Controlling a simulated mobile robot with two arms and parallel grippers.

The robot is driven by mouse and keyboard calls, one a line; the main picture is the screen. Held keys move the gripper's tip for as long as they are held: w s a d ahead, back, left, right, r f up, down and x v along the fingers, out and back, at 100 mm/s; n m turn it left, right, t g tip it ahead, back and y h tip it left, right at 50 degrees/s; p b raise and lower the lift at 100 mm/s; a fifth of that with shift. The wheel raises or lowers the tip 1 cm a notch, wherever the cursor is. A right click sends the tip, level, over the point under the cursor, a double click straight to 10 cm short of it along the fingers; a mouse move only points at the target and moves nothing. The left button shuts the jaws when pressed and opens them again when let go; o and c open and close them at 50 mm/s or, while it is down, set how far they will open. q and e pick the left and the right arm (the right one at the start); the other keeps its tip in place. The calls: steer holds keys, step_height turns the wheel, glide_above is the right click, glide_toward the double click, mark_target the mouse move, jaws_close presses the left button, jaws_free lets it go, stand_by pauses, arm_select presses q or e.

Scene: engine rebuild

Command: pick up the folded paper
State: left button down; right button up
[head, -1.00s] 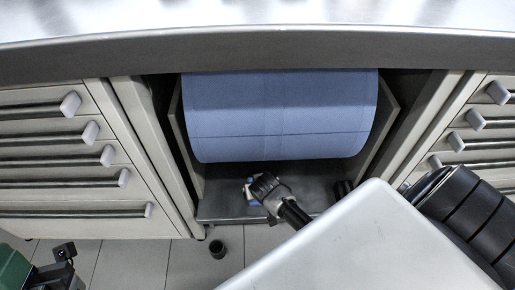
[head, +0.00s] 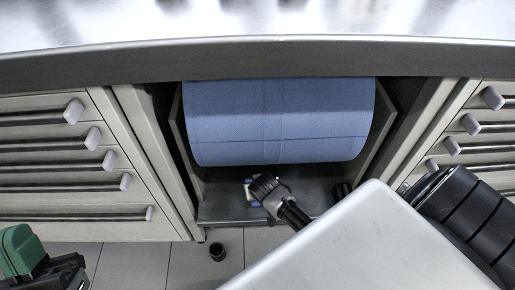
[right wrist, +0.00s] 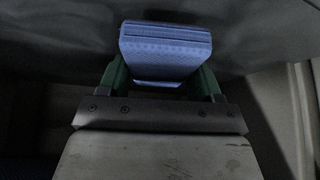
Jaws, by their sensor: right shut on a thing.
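The folded paper (right wrist: 166,50) is a thick blue folded stack in the right wrist view. My right gripper (right wrist: 163,80) has a green finger on each side of it and is shut on it. The paper sticks out beyond the fingertips. I cannot make out the right gripper or this paper in the head view. My left gripper (head: 25,255), green and black, is at the lower left edge of the head view, cut off by the frame. Whether its jaws are open does not show.
A large blue paper roll (head: 277,120) sits in the bay under the metal worktop (head: 270,60). Drawer cabinets stand left (head: 70,165) and right (head: 470,145). A black tool-like object (head: 268,188) is over the bay's lower shelf (head: 222,207). A small black cylinder (head: 217,251) stands on the floor.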

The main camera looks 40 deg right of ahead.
step_height(320, 180, up, 2)
steer(key=shift+r+p, duration=0.15)
steer(key=shift+p, duration=0.45)
arm_select(q)
steer(key=w+f+g+y+p, duration=0.25)
steer(key=w+f+g, duration=0.25)
steer(key=f+g, duration=0.25)
arm_select(e)
steer(key=s, duration=0.2)
steer(key=s+a, duration=0.2)
steer(key=s, duration=0.1)
steer(key=shift+s, duration=0.35)
arm_select(q)
steer(key=s+a+f+g+y+p, duration=0.2)
steer(key=s+a+f+g+y, duration=0.1)
steer(key=f+g, duration=0.6)
steer(key=shift+s+f+n, duration=0.2)
steer(key=shift+s+n, duration=0.1)
steer(key=shift+s, duration=0.5)
arm_select(e)
steer(key=s+a, duration=0.4)
steer(key=s, duration=0.7)
steer(key=shift+f, duration=0.3)
arm_select(q)
steer(key=shift+g+y, duration=0.25)
arm_select(e)
steer(key=shift+s+a, duration=0.1)
steer(key=shift+o, duration=1.1)
steer(key=shift+c, duration=0.8)
